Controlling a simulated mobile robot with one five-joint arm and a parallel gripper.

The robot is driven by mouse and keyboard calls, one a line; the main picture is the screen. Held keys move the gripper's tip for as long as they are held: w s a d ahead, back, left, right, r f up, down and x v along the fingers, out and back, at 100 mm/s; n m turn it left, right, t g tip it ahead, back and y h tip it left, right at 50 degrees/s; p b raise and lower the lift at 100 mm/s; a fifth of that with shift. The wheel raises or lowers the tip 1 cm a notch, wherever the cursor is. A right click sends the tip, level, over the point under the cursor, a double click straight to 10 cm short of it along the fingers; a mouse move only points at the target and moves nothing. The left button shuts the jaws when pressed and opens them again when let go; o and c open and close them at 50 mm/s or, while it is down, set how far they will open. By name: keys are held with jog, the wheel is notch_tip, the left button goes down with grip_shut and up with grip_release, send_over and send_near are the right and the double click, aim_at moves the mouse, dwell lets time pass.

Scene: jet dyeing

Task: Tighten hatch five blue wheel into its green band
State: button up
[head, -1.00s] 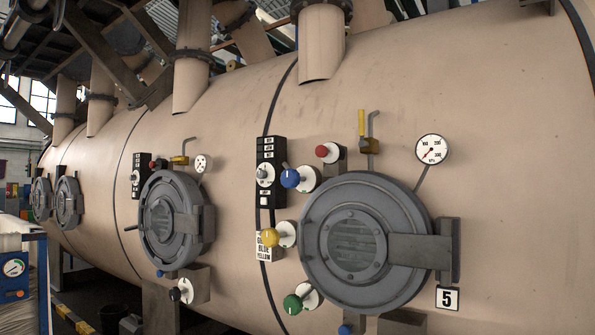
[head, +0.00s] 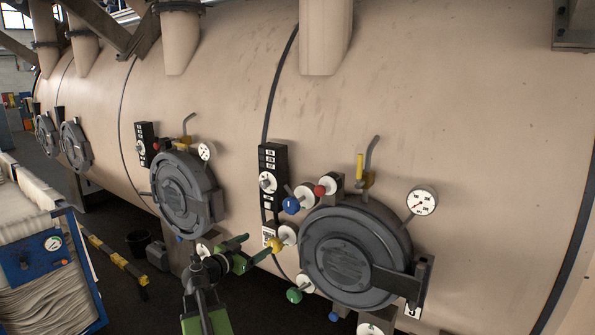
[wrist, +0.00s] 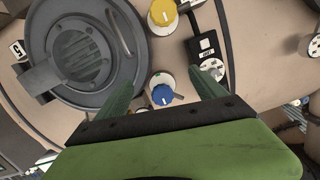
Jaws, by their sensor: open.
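Hatch five's blue wheel (head: 291,205) sits on a white disc at the upper left of the round grey hatch (head: 345,250). In the wrist view the blue wheel (wrist: 162,95) shows between my fingers in the picture, apart from both. Its dark pointer sticks out to the right there. My gripper (head: 258,244) has green fingers; in the head view it is open and empty, below the blue wheel and beside the yellow wheel (head: 276,244). The gripper (wrist: 160,82) spans wide in the wrist view. A green band cannot be made out.
A red knob (head: 325,187) is close right of the blue wheel, and a green wheel (head: 294,295) is below. A black switch panel (head: 268,170) stands to the left. A gauge (head: 422,201) and yellow-handled valve (head: 361,168) are above the hatch.

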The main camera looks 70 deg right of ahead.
jog(key=m+h+p, duration=0.1)
jog(key=p, duration=0.2)
send_near(298, 200)
jog(key=w+a+f, duration=0.2)
jog(key=w+a, duration=0.1)
jog(key=w, duration=0.1)
jog(key=shift+s+f+g, duration=0.1)
jog(key=shift+s+g, duration=0.1)
jog(key=shift+g, duration=0.2)
jog(key=x, duration=1.7)
jog(key=shift+d, duration=0.15)
